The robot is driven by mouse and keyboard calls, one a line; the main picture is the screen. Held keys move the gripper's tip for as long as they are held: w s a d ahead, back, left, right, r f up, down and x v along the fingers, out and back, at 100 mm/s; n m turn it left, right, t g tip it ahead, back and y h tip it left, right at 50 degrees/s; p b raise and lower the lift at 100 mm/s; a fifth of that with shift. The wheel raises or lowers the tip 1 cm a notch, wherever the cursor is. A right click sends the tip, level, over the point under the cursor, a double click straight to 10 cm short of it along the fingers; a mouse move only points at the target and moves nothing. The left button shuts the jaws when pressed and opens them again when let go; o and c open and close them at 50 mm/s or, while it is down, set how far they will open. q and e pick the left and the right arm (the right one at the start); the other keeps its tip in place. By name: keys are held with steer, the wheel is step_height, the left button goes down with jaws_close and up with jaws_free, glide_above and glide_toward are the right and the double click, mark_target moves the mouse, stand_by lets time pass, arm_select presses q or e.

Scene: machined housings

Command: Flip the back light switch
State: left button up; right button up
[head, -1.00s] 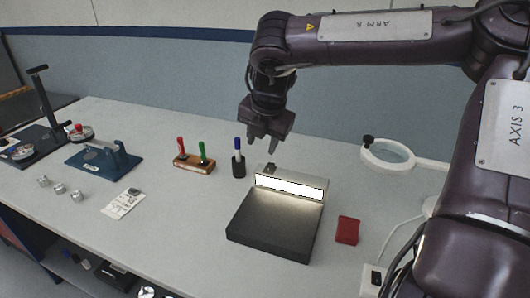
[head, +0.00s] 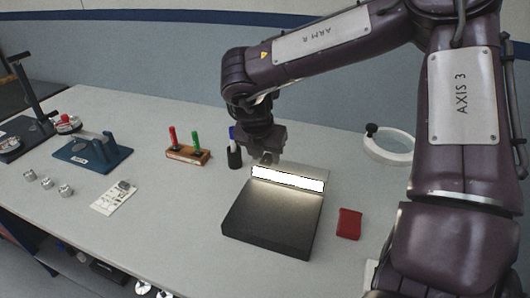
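A dark box (head: 268,216) with a glowing white light bar (head: 287,178) along its back stands in the middle of the table. A small switch (head: 266,158) shows on top of the light housing at its back left, partly covered by my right gripper. My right gripper (head: 262,156) is right above that corner, pointing down. Its fingers are mostly hidden, so I cannot tell their opening or whether they touch the switch. My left gripper is not in view.
A marker holder (head: 235,155) stands just left of the gripper, with a wooden pen block (head: 187,153) beyond it. A red block (head: 349,223) lies right of the box, and a ring magnifier (head: 388,145) behind it.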

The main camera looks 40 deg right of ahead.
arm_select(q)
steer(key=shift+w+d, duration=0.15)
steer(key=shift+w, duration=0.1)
arm_select(e)
jaws_close()
steer(key=shift+w+d+r+y+p, duration=0.1)
steer(key=shift+d+r+y+p, duration=0.15)
steer(key=shift+y, duration=0.25)
steer(key=shift+w+d+r+g+y+p, duration=0.15)
steer(key=shift+d+g+y+p, duration=0.1)
steer(key=shift+g+y+p, duration=0.6)
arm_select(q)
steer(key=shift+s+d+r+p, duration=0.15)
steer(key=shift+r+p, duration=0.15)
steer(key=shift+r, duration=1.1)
arm_select(e)
steer(key=shift+w+d+g+y, duration=0.15)
steer(key=shift+g+y, duration=0.1)
steer(key=shift+y, duration=0.6)
jaws_free()
steer(key=shift+f, duration=0.2)
